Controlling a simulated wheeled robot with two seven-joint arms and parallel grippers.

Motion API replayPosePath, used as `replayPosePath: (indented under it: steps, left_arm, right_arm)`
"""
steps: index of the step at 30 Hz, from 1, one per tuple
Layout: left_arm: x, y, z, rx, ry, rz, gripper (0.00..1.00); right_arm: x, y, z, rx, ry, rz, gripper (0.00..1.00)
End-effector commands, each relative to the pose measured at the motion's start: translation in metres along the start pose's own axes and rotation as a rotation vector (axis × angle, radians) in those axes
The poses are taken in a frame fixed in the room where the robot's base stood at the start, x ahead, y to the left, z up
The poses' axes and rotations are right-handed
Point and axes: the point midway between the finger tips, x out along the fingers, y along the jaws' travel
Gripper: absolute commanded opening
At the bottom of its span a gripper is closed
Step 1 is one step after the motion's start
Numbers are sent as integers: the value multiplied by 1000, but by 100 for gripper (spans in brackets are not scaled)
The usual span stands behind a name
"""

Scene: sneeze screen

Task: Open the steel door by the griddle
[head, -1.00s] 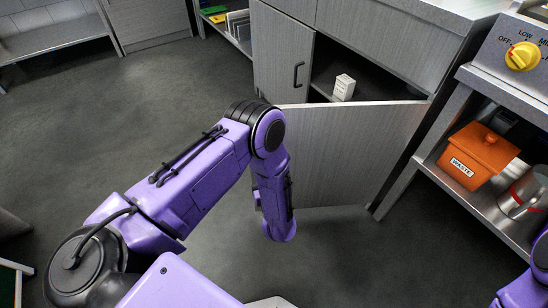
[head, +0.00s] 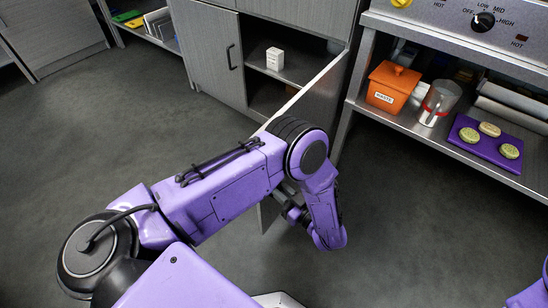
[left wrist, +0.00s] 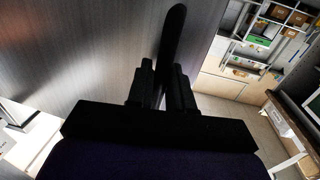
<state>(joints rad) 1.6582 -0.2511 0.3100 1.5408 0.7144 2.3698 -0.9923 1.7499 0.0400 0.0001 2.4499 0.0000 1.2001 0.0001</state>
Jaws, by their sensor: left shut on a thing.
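The grey steel door (head: 322,92) stands open, hinged at the right side of its cabinet and swung out towards me. My left arm hides much of its middle and lower part. In the left wrist view the door's face (left wrist: 90,50) fills the left, with a black bar handle (left wrist: 172,40) on it. My left gripper (left wrist: 163,86) is shut on this handle, one finger on each side. In the head view the left gripper (head: 292,212) is mostly hidden behind my forearm. My right gripper is out of view; only a bit of the right arm shows at the lower right.
The open cabinet holds a small white box (head: 275,58) on its shelf. A closed door (head: 210,55) is left of it. At right, under the griddle's control panel (head: 470,18), a shelf holds an orange waste bin (head: 392,86), a metal can (head: 439,103) and a purple tray (head: 470,150). The floor (head: 110,130) is clear.

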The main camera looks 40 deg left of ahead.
Motion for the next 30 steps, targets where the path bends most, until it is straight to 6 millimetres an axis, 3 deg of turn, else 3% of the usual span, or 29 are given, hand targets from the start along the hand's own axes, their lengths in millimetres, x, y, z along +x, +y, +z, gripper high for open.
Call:
replayPosePath:
  steps: [14,15,16,25,30]
  left_arm:
    - [-1,2,-1,-2,2,-9,0]
    - [-1,2,-1,-2,2,-9,30]
    - [-1,2,-1,-2,2,-9,37]
    - [-3,1,0,0,1,-9,37]
    - [-31,2,0,-2,0,-5,37]
  right_arm:
    - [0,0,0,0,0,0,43]
    - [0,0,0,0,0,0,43]
    - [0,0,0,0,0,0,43]
    - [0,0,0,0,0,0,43]
    - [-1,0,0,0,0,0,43]
